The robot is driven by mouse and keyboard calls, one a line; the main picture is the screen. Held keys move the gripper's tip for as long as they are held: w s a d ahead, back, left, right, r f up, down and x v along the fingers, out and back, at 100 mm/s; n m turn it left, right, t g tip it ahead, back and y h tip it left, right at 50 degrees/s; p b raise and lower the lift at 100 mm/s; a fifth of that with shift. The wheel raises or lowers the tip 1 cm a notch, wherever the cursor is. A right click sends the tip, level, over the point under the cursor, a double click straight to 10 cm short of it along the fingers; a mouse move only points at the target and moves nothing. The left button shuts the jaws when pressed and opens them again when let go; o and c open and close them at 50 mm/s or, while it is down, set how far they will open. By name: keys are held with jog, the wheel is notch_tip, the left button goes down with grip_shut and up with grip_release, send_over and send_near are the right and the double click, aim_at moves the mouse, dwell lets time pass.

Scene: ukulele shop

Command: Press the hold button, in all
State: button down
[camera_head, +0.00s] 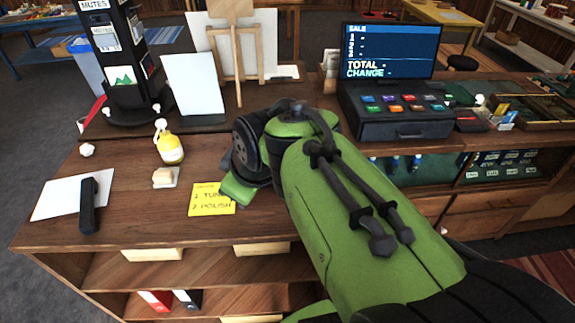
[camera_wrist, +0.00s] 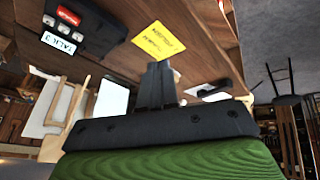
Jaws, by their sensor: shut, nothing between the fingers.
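The hold button cannot be picked out for sure. In the wrist view a black device (camera_wrist: 92,32) lies at the upper left, with a red key (camera_wrist: 68,16), several pale keys and a white label (camera_wrist: 58,43); its lettering is too small to read surely. In the head view I cannot see this device; my green arm covers part of the counter. My gripper (camera_wrist: 157,68) is shut and empty in the wrist view. Its black fingertips appear just below the yellow note and right of the device, with no contact visible. In the head view the fingers are hidden.
The wooden counter (camera_head: 130,210) holds a yellow note (camera_head: 211,199), a yellow bottle (camera_head: 169,146), a small block (camera_head: 164,178) and a black handheld object (camera_head: 88,205) on paper. A register (camera_head: 400,108) stands at the back right. An easel (camera_head: 238,55) stands behind my arm.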

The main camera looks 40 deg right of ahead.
jog(key=w+d+f+n+t, duration=0.1)
jog(key=w+d, duration=0.4)
jog(key=d, duration=0.5)
jog(key=w+d+f+n+t+y, duration=0.1)
jog(key=w+d+n, duration=0.3)
jog(key=d, duration=0.6)
jog(key=shift+w+d+f+n+t+y, duration=0.3)
jog(key=shift+w+f+t, duration=0.1)
jog(key=shift+w+t, duration=0.25)
notch_tip(320, 180, down, 8)
jog(key=b, duration=0.6)
jog(key=shift+s+f+b, duration=0.1)
jog(key=shift+b, duration=0.2)
jog(key=shift+f+b, duration=0.4)
jog(key=shift+b, duration=0.05)
jog(key=shift+f+b, duration=0.35)
jog(key=shift+b, duration=0.15)
